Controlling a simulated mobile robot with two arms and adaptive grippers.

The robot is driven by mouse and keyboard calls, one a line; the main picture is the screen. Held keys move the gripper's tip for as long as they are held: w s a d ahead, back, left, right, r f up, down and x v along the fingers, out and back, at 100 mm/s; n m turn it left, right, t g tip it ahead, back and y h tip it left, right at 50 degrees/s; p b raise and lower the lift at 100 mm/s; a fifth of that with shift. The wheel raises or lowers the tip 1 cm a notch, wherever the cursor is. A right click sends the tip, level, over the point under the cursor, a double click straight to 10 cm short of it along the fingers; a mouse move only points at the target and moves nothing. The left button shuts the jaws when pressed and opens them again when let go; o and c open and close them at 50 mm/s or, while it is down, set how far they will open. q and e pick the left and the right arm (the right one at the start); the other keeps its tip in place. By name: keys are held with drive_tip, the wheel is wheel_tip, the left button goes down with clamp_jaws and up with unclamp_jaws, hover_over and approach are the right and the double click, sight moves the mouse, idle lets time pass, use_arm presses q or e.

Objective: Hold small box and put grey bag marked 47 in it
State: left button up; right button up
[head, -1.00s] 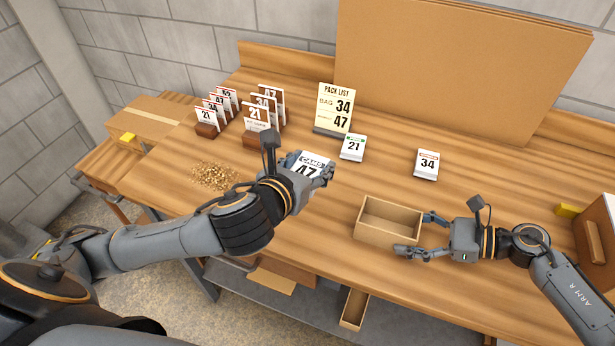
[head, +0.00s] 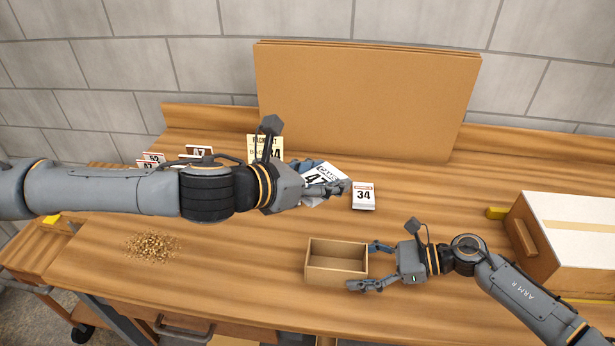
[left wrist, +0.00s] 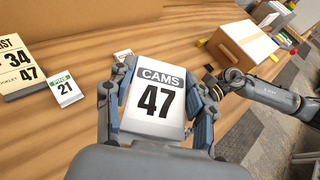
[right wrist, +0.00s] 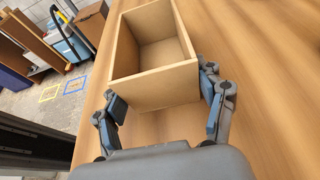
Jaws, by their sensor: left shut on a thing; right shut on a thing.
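The bag marked 47 (left wrist: 156,100), with a white front and a grey "CAMS" band, is held between the fingers of my left gripper (left wrist: 158,105). In the head view the bag (head: 318,180) is raised above the table, behind the small box, partly covered by the gripper (head: 335,183). The small open wooden box (head: 337,263) stands on the table and looks empty. My right gripper (head: 372,267) is shut on the box's right side. In the right wrist view the fingers (right wrist: 165,105) clasp the near end of the box (right wrist: 155,87).
A bag marked 34 (head: 363,196) lies behind the box. A bag marked 21 (left wrist: 65,89) lies by the pack list sign (left wrist: 18,68). A pile of small brown bits (head: 151,247) is at left. A large carton (head: 575,240) stands at right. The table before the carton is clear.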

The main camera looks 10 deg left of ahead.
use_arm(q)
drive_tip(key=shift+s+d+m+g+h, duration=0.15)
drive_tip(key=shift+d+m+g+h, duration=0.7)
drive_tip(key=shift+d+m, duration=0.3)
drive_tip(key=d+m+g, duration=0.2)
drive_tip(key=m+g+h, duration=0.3)
drive_tip(key=m+g, duration=0.2)
drive_tip(key=g, duration=0.1)
hover_over(337, 249)
drive_tip(key=s, duration=0.3)
wheel_tip(337, 249, down, 9)
drive_tip(key=shift+s+f, duration=0.15)
drive_tip(key=shift+f, duration=2.6)
drive_tip(key=shift+f, duration=0.6)
drive_tip(key=o, duration=1.4)
drive_tip(key=shift+f, duration=0.1)
